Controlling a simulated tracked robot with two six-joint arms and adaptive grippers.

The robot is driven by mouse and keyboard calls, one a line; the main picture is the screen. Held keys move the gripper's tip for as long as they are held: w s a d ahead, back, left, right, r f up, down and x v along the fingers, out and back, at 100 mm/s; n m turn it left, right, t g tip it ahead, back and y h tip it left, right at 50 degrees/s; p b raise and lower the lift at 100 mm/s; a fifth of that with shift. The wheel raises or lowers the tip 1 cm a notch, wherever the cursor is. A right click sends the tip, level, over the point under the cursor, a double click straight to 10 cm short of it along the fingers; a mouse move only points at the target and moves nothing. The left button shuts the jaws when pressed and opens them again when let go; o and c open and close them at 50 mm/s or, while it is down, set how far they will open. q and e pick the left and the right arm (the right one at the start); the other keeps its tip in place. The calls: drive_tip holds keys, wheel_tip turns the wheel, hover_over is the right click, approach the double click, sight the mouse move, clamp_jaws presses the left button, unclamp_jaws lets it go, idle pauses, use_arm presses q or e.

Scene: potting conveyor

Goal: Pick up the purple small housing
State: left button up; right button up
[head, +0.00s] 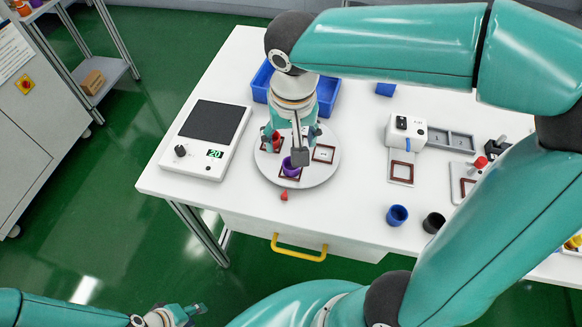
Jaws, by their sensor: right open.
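The purple small housing (290,168) stands in a dark red square frame on the round grey plate (325,171), near the plate's front edge. My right gripper (297,148) reaches down over the plate from above, open, with its fingers pointing down. A grey fingertip overlaps the upper right of the purple housing in the head view. I cannot tell whether it touches the housing. My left gripper (186,313) is low at the bottom left, over the floor and away from the table; its jaw opening is unclear.
A red housing (275,141) sits at the plate's left, partly behind my gripper. A small red cone (284,195) lies in front of the plate. A scale (205,138) is left, a blue tray (260,83) behind. Blue (397,215) and black (433,222) cups stand front right.

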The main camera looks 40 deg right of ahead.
hover_over(291, 169)
drive_tip(key=f, duration=0.2)
drive_tip(key=s+f, duration=0.1)
drive_tip(key=f, duration=0.1)
drive_tip(key=shift+a+f, duration=0.1)
drive_tip(key=shift+a, duration=0.25)
drive_tip(key=shift+w+d+f, duration=0.15)
drive_tip(key=shift+f, duration=1.15)
drive_tip(key=shift+w+d+f, duration=0.1)
drive_tip(key=shift+f, duration=1.2)
drive_tip(key=c, duration=0.9)
